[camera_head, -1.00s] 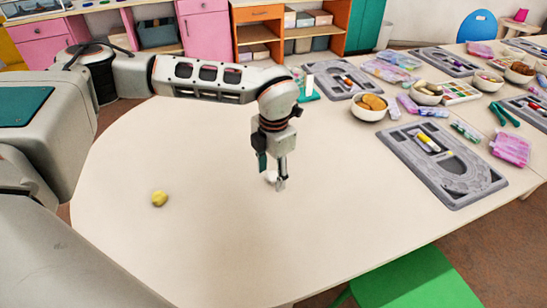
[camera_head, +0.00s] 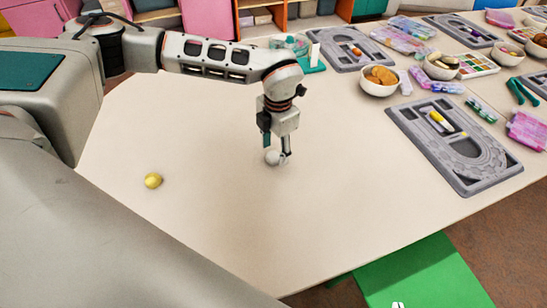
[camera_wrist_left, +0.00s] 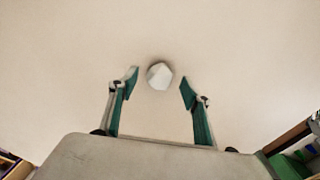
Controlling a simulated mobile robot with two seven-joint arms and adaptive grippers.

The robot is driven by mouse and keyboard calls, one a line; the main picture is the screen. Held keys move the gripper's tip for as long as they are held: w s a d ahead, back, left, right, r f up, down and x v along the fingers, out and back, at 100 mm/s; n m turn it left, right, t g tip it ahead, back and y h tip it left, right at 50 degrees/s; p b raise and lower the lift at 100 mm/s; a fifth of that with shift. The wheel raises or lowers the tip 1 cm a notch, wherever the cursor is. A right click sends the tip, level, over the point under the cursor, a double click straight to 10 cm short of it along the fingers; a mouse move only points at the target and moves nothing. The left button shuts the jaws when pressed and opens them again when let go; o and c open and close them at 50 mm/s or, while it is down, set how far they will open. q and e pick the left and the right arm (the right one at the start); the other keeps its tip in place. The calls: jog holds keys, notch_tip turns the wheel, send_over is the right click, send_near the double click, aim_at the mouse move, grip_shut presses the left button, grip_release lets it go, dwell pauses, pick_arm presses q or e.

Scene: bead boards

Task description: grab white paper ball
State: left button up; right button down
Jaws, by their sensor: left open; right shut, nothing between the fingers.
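The white paper ball (camera_head: 272,158) lies on the table, small and crumpled. My left gripper (camera_head: 277,150) points down over it, open, with a finger on either side. In the left wrist view the ball (camera_wrist_left: 159,75) sits between the two spread green-padded fingertips (camera_wrist_left: 160,79), with a gap on both sides. A small piece of my right gripper (camera_head: 397,304) shows at the bottom edge of the head view, shut and empty; most of it is out of frame.
A yellow ball (camera_head: 153,180) lies on the table to the left. Grey bead boards (camera_head: 475,180), a bowl of cookies (camera_head: 380,90) and markers fill the right and back. A green chair (camera_head: 420,275) stands at the front edge. The table around the white ball is clear.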

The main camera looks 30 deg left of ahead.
pick_arm(q)
notch_tip(320, 180, down, 2)
jog(key=shift+a+f, duration=0.1)
jog(key=c, duration=0.7)
jog(key=shift+c, duration=0.2)
